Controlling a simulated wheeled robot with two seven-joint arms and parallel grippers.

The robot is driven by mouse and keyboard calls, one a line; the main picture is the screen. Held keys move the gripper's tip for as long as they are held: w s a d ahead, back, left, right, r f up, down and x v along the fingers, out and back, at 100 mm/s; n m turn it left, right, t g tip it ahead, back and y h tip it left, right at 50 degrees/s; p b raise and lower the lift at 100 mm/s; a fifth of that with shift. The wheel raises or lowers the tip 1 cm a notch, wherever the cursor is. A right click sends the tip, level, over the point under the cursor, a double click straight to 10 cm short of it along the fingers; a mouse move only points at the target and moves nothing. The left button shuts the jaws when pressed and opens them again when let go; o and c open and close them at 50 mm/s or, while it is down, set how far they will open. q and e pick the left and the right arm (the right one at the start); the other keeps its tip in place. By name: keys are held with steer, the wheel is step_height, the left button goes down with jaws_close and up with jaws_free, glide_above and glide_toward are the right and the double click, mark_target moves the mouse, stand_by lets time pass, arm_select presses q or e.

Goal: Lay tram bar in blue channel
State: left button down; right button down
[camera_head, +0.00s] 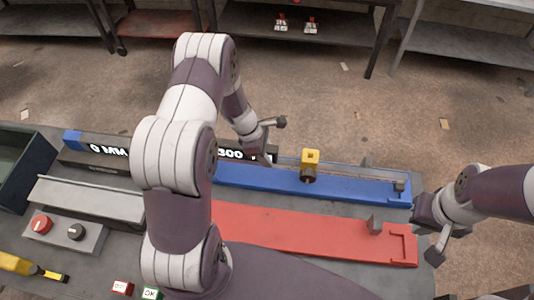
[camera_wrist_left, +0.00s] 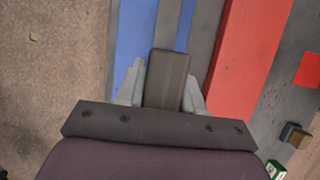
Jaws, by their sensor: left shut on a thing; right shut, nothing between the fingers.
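The blue channel (camera_head: 240,175) runs across the bench, and it also shows in the left wrist view (camera_wrist_left: 133,45). The thin grey tram bar (camera_head: 350,173) lies lengthwise over it, with a yellow piece (camera_head: 310,157) along it. I cannot tell whether the bar is seated or slightly raised. My left gripper (camera_head: 267,155) is shut on the bar's dark end block, which sits between both fingers in the left wrist view (camera_wrist_left: 166,75). My left arm hides the channel's left part. My right gripper (camera_head: 432,225) is shut and empty, beside the right end of the red channel.
The red channel (camera_head: 300,232) lies parallel, nearer me, with a small grey upright piece (camera_head: 374,225). A button box (camera_head: 60,232), yellow tool (camera_head: 18,264) and dark green bin (camera_head: 20,165) occupy the left side.

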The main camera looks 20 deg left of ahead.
arm_select(q)
steer(key=shift+f+b, duration=1.7)
steer(key=shift+f, duration=0.3)
stand_by(0.3)
steer(key=c, duration=0.6)
jaws_free()
steer(key=shift+c, duration=0.2)
steer(key=shift+a+r, duration=0.1)
steer(key=shift+r, duration=0.2)
steer(key=b+v, duration=0.1)
steer(key=v, duration=1.1)
steer(key=shift+b, duration=0.3)
